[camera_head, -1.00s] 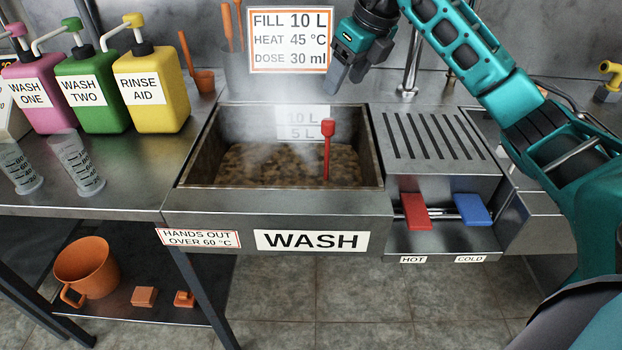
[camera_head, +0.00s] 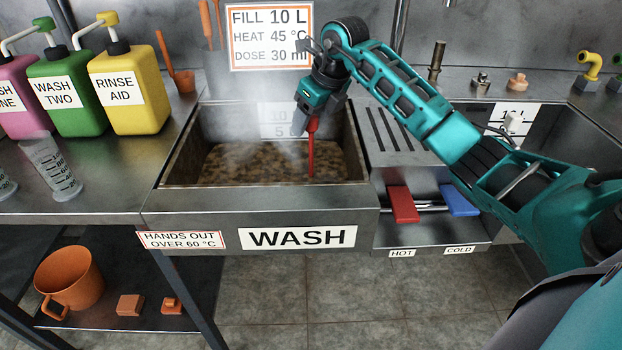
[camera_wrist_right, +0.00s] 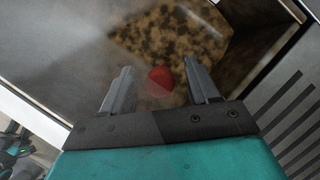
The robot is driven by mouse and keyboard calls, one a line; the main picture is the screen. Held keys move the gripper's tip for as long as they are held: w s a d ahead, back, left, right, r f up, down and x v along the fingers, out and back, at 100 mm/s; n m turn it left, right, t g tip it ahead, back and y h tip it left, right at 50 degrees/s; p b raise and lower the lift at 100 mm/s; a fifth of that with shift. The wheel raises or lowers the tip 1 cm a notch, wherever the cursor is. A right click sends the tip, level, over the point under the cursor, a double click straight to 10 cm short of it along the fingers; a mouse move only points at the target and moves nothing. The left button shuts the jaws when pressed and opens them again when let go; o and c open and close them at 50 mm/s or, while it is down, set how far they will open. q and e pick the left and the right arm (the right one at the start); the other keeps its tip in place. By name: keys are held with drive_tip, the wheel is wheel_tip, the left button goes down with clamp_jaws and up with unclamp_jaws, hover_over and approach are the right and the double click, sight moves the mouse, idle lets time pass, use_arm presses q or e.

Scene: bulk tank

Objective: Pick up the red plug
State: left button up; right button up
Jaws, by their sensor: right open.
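The red plug (camera_head: 311,150) stands upright in the steaming wash tank (camera_head: 260,234), toward its right side. Its lower end meets the brown mottled surface in the tank. My right gripper (camera_head: 305,126) is over the tank at the top of the plug, pointing down; it hides the plug's knob in the head view. In the right wrist view the red knob (camera_wrist_right: 160,76) shows between the two spread fingers of the right gripper (camera_wrist_right: 158,84), slightly blurred by steam. The fingers look apart from it. My left gripper is not in view.
A red HOT pedal (camera_head: 402,205) and a blue COLD pedal (camera_head: 460,200) sit right of the tank. Pump bottles, such as the yellow one (camera_head: 130,95), and a measuring cylinder (camera_head: 52,170) stand on the left counter. An orange jug (camera_head: 70,278) is on the shelf below.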

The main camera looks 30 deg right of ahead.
clamp_jaws()
idle(0.6)
